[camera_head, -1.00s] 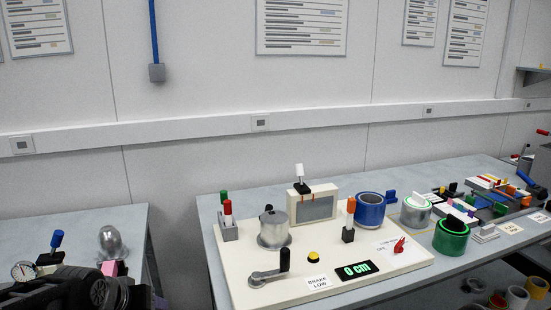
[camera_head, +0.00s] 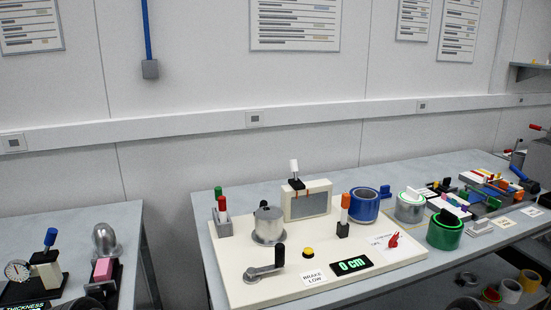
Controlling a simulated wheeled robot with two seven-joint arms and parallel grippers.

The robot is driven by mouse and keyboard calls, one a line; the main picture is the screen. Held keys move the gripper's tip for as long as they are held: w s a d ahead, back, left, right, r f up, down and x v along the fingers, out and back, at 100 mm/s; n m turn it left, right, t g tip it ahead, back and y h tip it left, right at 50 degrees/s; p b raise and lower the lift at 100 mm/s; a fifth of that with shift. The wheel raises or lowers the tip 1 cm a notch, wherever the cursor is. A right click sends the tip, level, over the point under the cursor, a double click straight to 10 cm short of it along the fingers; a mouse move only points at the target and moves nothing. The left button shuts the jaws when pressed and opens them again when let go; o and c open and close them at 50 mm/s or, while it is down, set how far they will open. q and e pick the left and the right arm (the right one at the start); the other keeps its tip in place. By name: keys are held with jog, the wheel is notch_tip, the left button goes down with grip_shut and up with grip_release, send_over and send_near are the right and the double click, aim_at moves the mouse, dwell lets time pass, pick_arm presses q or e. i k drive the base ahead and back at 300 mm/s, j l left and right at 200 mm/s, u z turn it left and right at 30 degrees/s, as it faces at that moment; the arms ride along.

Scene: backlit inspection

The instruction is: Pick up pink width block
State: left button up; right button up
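The pink block (camera_head: 103,268) sits on a dark base on the left table, in front of a silver domed cylinder. A dark rounded part of my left arm shows at the bottom edge just below the block, and it hides part of that base. The fingers of my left gripper cannot be made out. A dark rounded part of my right arm shows at the bottom edge near the middle, and no fingers of my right gripper show.
A thickness gauge (camera_head: 45,265) with a blue knob stands left of the block. A gap separates the left table from the right table, which bears a cream panel (camera_head: 225,262) with a crank (camera_head: 265,268). Blue (camera_head: 364,206) and green (camera_head: 445,232) rolls stand on the right.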

aim_at(102, 272)
jog(key=k+j+u, duration=0.1)
jog(key=u, duration=1.05)
